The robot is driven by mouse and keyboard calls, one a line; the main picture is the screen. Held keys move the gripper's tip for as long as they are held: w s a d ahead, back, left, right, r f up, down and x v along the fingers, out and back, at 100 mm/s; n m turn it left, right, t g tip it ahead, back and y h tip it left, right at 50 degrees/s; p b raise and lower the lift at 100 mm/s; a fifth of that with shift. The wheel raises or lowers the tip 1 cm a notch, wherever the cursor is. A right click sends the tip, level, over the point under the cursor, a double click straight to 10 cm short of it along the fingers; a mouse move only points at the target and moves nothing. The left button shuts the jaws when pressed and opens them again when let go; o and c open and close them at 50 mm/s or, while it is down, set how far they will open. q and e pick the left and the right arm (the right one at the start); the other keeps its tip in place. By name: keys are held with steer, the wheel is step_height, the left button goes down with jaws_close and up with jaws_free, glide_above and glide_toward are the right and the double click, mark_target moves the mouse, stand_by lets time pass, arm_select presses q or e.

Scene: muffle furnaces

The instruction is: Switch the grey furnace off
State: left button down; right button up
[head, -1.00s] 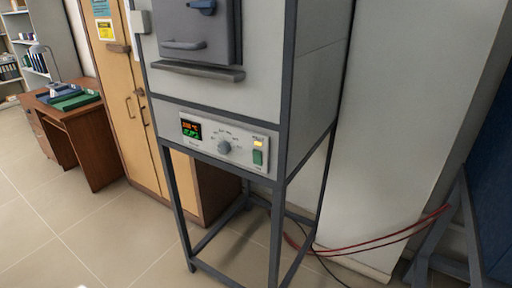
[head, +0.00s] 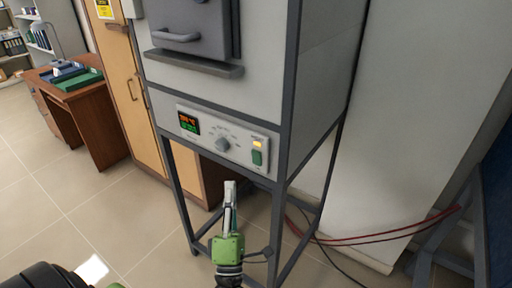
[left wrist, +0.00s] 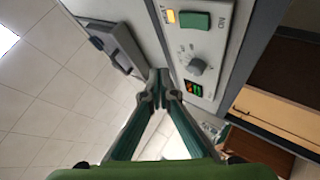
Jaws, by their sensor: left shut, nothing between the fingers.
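The grey furnace (head: 320,65) stands on a dark metal frame, and its control panel (head: 183,108) is below the door. The panel has a lit display (head: 188,123), a round knob (head: 222,145), a lit amber lamp (head: 258,143) and a green rocker switch (head: 257,158). In the left wrist view the green switch (left wrist: 195,20) and amber lamp (left wrist: 171,16) are at the top. My left gripper (head: 230,184) is shut and empty, below and in front of the panel, apart from it. Its fingertips (left wrist: 158,75) show beside the panel in the left wrist view. My right gripper is not identifiable.
A wooden cabinet (head: 130,90) stands left of the furnace, and a brown desk (head: 95,105) with green and blue items is farther left. The stand's legs (head: 315,195) and red and black cables (head: 400,228) are at the right. The tiled floor at left is clear.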

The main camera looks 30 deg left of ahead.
mark_target(256, 158)
arm_select(q)
steer(key=shift+s+a+r+n+y, duration=0.15)
steer(key=shift+r+n+y, duration=0.1)
steer(key=shift+r+n, duration=0.1)
steer(key=shift+s+a+r+n+y, duration=0.1)
steer(key=shift+a+r+n+y, duration=0.05)
steer(key=shift+r+n+y, duration=0.15)
steer(key=w+r+b, duration=0.1)
steer(key=w, duration=0.7)
steer(key=shift+w+d+b, duration=0.3)
steer(key=shift+w+d, duration=0.05)
steer(key=shift+w, duration=0.05)
steer(key=shift+w, duration=0.15)
stand_by(0.9)
steer(key=shift+w+r+b, duration=0.1)
steer(key=shift+w+b, duration=0.2)
